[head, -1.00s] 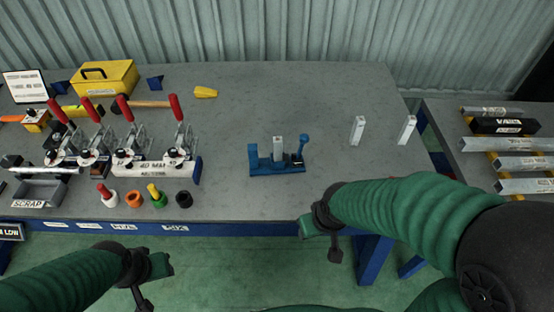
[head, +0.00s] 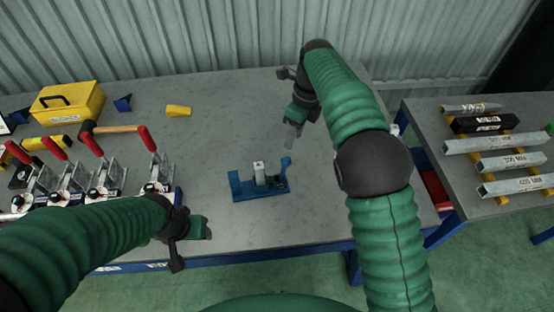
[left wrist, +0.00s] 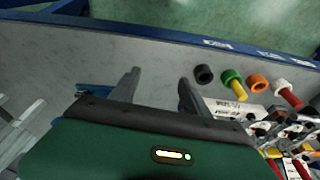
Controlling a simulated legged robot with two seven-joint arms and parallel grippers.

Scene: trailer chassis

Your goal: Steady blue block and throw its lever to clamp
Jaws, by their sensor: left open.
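The blue block (head: 256,194) stands on the grey bench in the head view. A pale metal piece (head: 259,172) stands upright in it, and its blue lever (head: 286,167) sticks up at the right end. My left gripper (head: 198,228) is at the bench's front edge, left of and nearer than the block. In the left wrist view its two fingers (left wrist: 157,92) are spread with nothing between them, and a bit of blue (left wrist: 95,88) shows behind the wrist housing. My right gripper (head: 293,137) hangs behind and right of the block, apart from it, fingers pointing down; its opening is unclear.
Red-handled toggle clamps (head: 100,190) crowd the bench's left side. A yellow toolbox (head: 67,104) and yellow wedge (head: 178,111) lie behind. Coloured cups (left wrist: 232,78) show in the left wrist view. A side bench holds metal bars (head: 495,142). Bench around the blue block is clear.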

